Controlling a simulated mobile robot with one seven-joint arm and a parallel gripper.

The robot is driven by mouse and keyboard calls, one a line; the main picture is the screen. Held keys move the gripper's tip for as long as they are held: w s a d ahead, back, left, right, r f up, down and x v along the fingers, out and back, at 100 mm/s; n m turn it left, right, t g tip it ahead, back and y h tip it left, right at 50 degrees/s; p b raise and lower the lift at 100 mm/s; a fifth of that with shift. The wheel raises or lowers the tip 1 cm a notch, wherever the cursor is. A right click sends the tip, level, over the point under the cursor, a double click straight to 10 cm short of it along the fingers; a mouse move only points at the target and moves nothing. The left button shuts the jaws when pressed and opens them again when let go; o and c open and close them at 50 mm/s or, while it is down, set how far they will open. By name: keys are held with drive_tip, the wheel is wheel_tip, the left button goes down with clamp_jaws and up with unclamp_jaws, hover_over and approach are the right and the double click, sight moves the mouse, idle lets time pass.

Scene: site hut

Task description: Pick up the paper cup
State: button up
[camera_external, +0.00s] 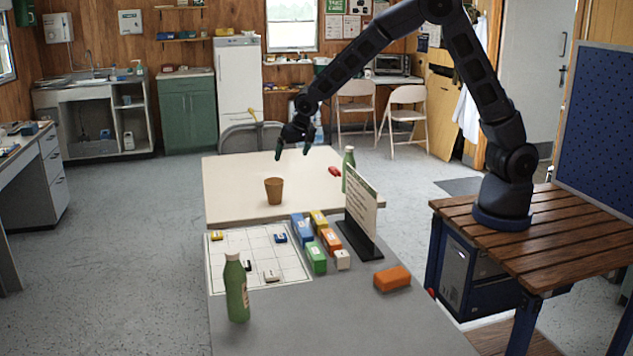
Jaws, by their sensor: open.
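The paper cup (274,191) is brown and stands upright near the front edge of the cream table (230,170). My gripper (292,155) hangs above the far part of that table, fingers pointing down. It is open, with nothing seen between the fingers. In the picture it is above and slightly right of the cup, and clearly apart from it. No part of the cup is hidden.
A grey table in front holds a gridded sheet (260,262), several coloured blocks (317,257), an orange block (392,279), a standing sign (361,205) and a green bottle (236,288). Another green bottle (348,160) and a red item (334,171) are right of the cup.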

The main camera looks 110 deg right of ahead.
drive_tip(key=m+g+h, duration=0.1)
drive_tip(key=m+h, duration=0.1)
approach(274, 183)
drive_tip(key=a+r, duration=0.1)
drive_tip(key=a, duration=0.3)
drive_tip(key=x, duration=0.5)
drive_tip(key=shift+d, duration=0.2)
drive_tip(key=shift+w+x, duration=0.1)
drive_tip(key=shift+x, duration=1.2)
drive_tip(key=shift+w+x, duration=0.15)
drive_tip(key=shift+x, duration=1.15)
drive_tip(key=shift+d+r, duration=0.2)
drive_tip(key=shift+c, duration=0.5)
drive_tip(key=c, duration=1)
